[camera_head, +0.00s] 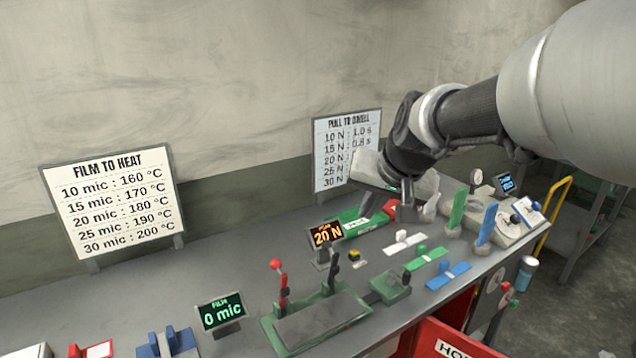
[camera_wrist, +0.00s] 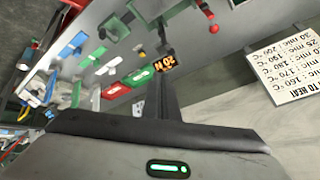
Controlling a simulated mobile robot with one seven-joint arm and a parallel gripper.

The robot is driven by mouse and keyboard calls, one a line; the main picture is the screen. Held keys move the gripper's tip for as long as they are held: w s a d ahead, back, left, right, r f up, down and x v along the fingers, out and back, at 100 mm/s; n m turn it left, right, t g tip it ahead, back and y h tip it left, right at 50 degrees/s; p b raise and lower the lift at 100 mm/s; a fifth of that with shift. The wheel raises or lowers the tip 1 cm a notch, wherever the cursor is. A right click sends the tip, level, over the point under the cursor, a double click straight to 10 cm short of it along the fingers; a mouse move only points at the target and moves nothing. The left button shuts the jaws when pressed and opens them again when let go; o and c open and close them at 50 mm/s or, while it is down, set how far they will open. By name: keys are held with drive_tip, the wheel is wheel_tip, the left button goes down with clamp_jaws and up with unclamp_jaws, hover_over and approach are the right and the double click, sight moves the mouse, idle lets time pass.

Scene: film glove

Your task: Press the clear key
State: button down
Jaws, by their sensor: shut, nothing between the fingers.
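No key in view carries a label that I can read as clear. A small yellow-topped button on a dark base (camera_head: 354,258) sits on the bench beside the orange "20 N" display (camera_head: 326,235); that display also shows in the wrist view (camera_wrist: 164,63). A green "0 mic" film display (camera_head: 221,311) stands nearer the front left. My gripper (camera_head: 406,208) is shut and empty, over the back of the bench near a green and red panel (camera_head: 372,224). In the wrist view my gripper's fingers (camera_wrist: 161,84) point toward the bench, close to the "20 N" display.
A red-knobbed lever (camera_head: 281,285) and a black lever stand by a grey plate (camera_head: 318,318). Green and blue pieces (camera_head: 449,276) lie right of them. Upright green and blue plates (camera_head: 458,208) stand at the back right. Two signs (camera_head: 112,201) stand along the wall.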

drive_tip(key=w+f+m+t, duration=0.1)
drive_tip(key=w+f, duration=0.3)
drive_tip(key=w, duration=0.4)
drive_tip(key=w+f+m, duration=0.1)
drive_tip(key=w+f, duration=0.3)
drive_tip(key=w, duration=0.4)
drive_tip(key=m+t+b, duration=0.1)
drive_tip(key=m, duration=0.2)
hover_over(354, 253)
wheel_tip(354, 253, down, 13)
drive_tip(key=shift+s+d+h, duration=0.2)
drive_tip(key=shift+h, duration=0.1)
wheel_tip(354, 253, down, 9)
drive_tip(key=b, duration=0.7)
drive_tip(key=shift+r, duration=0.15)
drive_tip(key=shift+f+b, duration=0.45)
